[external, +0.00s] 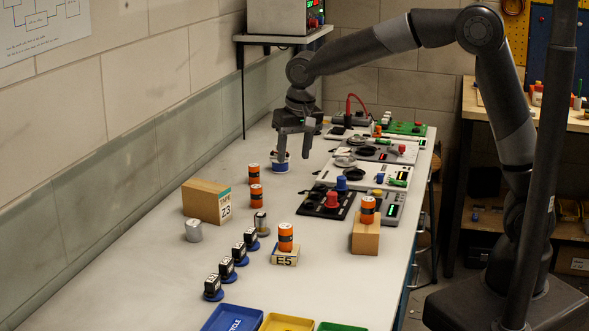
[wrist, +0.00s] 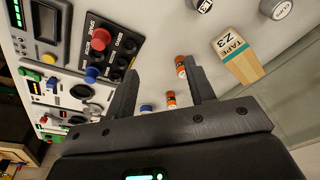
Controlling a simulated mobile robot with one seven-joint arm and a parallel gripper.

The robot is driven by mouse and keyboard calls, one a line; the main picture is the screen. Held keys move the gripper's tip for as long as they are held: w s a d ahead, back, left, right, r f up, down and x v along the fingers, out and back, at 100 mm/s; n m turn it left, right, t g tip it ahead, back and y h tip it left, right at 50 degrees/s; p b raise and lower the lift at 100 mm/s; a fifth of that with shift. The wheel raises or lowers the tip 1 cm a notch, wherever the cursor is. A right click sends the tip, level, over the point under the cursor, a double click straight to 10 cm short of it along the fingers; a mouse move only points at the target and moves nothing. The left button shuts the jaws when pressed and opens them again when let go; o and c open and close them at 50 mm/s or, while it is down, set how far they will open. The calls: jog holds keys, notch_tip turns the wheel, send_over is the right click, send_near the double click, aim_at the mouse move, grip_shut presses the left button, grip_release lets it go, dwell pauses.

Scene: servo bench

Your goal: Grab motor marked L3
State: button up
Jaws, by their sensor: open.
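A plain silver cylinder (external: 193,231) and a darker silver one (external: 261,224) stand nearby. My gripper (external: 293,150) is open, pointing down at the far part of the bench. A blue and white round item (external: 280,164) is below and beside its left finger. In the wrist view my gripper (wrist: 160,85) has no object clearly held between its fingers.
Orange cylinders (external: 255,194) stand mid-bench, others on the E5 block (external: 285,257) and a wooden block (external: 366,236). A TAPE Z3 box (external: 206,201) stands left. A knob panel (external: 327,202) and other panels line the right. Blue (external: 232,319), yellow and green trays lie in front.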

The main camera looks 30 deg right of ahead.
send_over(261, 214)
jog(key=f, duration=0.5)
jog(key=shift+s+d+f, duration=0.1)
jog(key=shift+s+f, duration=0.05)
jog(key=shift+s, duration=0.15)
jog(key=shift+f, duration=0.35)
jog(key=f, duration=0.5)
jog(key=shift+w, duration=0.3)
notch_tip(261, 214, down, 5)
jog(key=shift+f, duration=0.15)
grip_shut()
